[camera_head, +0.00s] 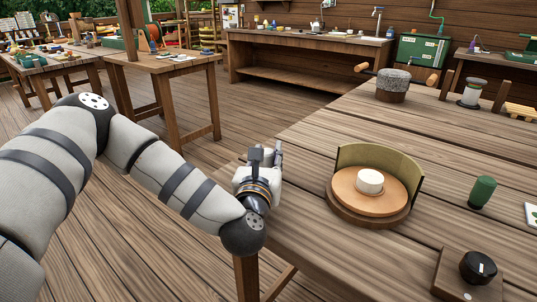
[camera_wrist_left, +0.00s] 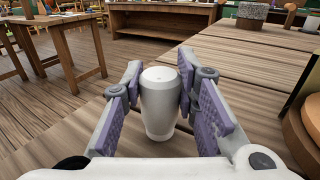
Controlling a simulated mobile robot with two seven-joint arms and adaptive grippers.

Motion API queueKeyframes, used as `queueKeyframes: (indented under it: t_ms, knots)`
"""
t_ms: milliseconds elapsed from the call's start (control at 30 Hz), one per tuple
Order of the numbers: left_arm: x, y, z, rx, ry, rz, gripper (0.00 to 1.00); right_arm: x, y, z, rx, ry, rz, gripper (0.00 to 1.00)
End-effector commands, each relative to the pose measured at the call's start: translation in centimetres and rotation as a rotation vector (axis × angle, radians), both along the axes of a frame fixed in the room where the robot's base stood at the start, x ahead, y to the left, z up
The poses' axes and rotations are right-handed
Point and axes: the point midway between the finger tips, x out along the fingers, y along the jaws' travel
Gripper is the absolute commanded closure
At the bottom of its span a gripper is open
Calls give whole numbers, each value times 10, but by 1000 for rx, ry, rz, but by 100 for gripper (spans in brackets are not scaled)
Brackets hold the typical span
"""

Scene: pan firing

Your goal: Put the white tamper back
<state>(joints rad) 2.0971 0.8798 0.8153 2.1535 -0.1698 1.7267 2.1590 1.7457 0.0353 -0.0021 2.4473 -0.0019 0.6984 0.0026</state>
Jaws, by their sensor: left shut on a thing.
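The white tamper (camera_wrist_left: 160,103) is a smooth, tapered cylinder, upright between the two purple-padded fingers of my left gripper (camera_wrist_left: 162,105). The fingers are shut on its sides. In the head view my left gripper (camera_head: 266,155) is at the left edge of the wooden table, and the tamper is mostly hidden behind the hand there. A short white cylinder (camera_head: 369,178) sits on a round orange-brown disc (camera_head: 350,190) with a curved olive wall behind it, to the right of my gripper. My right gripper is not in view.
On the table (camera_head: 300,150) are a green cylinder (camera_head: 482,192), a black knob on a wooden block (camera_head: 478,267), a grey-topped round block with handles (camera_head: 392,85) and a spool (camera_head: 473,93). The table's left part is bare. Other workbenches (camera_head: 160,62) stand farther back.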

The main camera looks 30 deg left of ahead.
Motion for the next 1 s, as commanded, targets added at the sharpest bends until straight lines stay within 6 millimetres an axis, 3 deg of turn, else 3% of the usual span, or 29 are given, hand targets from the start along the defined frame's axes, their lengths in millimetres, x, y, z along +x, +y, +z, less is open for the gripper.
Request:
queueKeyframes:
  t_ms: [33, 67, 133, 500, 767, 1000]
  knots:
    - [0, 0, -4, 0, 3, 1, 100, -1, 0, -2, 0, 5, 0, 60]
    - [0, 0, -4, 0, 2, 1, 68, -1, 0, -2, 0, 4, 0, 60]
    - [0, 0, -3, 0, 1, 1, 53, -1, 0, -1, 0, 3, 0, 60]
    - [-2, -1, 3, 0, -1, 0, 53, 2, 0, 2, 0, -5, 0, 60]
    - [-57, -29, -1, -2, 7, -6, 53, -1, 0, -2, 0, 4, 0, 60]
    - [-74, -37, 8, -5, -7, -5, 53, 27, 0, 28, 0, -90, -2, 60]
